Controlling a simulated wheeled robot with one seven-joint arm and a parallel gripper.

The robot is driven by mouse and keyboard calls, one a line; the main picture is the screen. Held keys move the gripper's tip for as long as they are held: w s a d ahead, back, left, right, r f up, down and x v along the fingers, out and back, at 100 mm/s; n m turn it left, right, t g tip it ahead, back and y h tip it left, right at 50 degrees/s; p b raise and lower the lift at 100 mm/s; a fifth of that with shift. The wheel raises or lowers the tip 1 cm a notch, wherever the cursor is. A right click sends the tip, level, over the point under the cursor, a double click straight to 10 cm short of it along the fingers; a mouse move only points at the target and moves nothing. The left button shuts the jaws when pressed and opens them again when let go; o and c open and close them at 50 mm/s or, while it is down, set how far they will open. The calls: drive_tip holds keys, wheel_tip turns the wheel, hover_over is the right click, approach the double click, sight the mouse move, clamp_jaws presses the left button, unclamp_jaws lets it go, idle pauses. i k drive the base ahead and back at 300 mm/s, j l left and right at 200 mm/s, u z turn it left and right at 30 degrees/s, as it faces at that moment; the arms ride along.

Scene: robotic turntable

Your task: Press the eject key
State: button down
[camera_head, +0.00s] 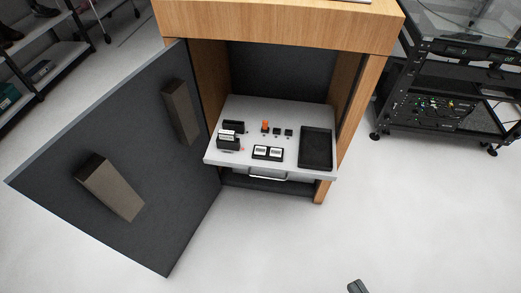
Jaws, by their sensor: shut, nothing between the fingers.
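A pale grey shelf (243,112) inside the wooden cabinet carries the small controls. An orange upright part (265,126) stands near its middle. Two small black blocks, one nearer the orange part (277,131) and one further right (289,132), sit beside it. A black holder with white pieces (228,142) stands on the left. A black-framed pair of white pads (268,153) lies near the front edge. I cannot tell which of these is the eject key. The tip of my gripper (357,286) shows at the bottom edge, shut and empty, well apart from the shelf.
A black tray (316,148) lies at the shelf's right. The dark cabinet door (130,165) stands open to the left with two brown blocks on it. Wooden sides (358,100) and a top bound the shelf. A black rack (440,100) stands right. Floor in front is clear.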

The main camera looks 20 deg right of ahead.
sight(259, 151)
drive_tip(key=i+l+u, duration=0.2)
drive_tip(key=u, duration=0.2)
drive_tip(key=i+l+u, duration=0.6)
drive_tip(key=u, duration=0.25)
drive_tip(key=l, duration=0.1)
